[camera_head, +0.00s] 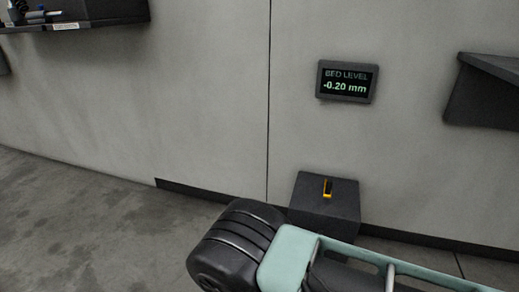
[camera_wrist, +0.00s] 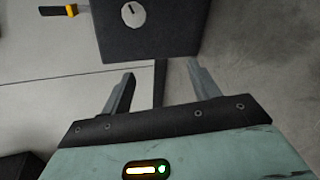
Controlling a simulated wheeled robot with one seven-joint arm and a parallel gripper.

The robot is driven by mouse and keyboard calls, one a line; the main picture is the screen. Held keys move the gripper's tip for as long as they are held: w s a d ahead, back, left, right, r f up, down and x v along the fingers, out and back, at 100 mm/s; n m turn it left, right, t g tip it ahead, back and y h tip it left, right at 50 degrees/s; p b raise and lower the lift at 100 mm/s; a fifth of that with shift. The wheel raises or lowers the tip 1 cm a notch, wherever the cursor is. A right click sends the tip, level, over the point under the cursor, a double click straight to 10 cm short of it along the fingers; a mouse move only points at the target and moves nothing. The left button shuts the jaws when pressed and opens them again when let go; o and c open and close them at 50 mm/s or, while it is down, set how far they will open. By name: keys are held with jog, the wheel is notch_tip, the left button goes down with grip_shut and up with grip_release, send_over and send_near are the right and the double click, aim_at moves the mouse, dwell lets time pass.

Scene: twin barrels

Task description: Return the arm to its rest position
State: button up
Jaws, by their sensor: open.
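My arm (camera_head: 290,258), teal and black, crosses the lower right of the head view; its gripper end cannot be made out there. In the wrist view my gripper (camera_wrist: 160,69) is open, its two grey fingers apart with nothing between them. Beyond the fingertips is a dark box (camera_wrist: 178,32) with a round pale dial (camera_wrist: 133,14). A yellow-and-black handled tool (camera_wrist: 58,11) shows left of that box. Whether the fingertips are clear of the box cannot be told for certain.
In the head view a dark box (camera_head: 322,212) with a yellow-and-black piece (camera_head: 327,188) on top stands against the wall, behind my arm. A wall display (camera_head: 346,82) reads BED LEVEL -0.20 mm. Dark shelves (camera_head: 110,12) (camera_head: 490,95) jut out at both sides. Floor at left is clear.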

jog(key=a+r+m+g+y+p, duration=0.2)
jog(key=a+r+m+g+y, duration=0.3)
jog(key=a+r, duration=0.45)
jog(key=s+a+r+m+g+y+p, duration=0.1)
jog(key=s+r+g, duration=0.15)
jog(key=r, duration=0.45)
jog(key=s+a+r+m+g+y, duration=0.2)
jog(key=s+r, duration=0.1)
jog(key=r, duration=0.5)
jog(key=s+d+r+m+g+h+p, duration=0.2)
jog(key=s+d+r+g+h+p, duration=0.15)
jog(key=s+d+r, duration=1.2)
notch_tip(320, 180, up, 39)
jog(key=w+p, duration=0.2)
jog(key=p, duration=3.5)
jog(key=shift+d+r, duration=0.2)
jog(key=shift+d, duration=0.05)
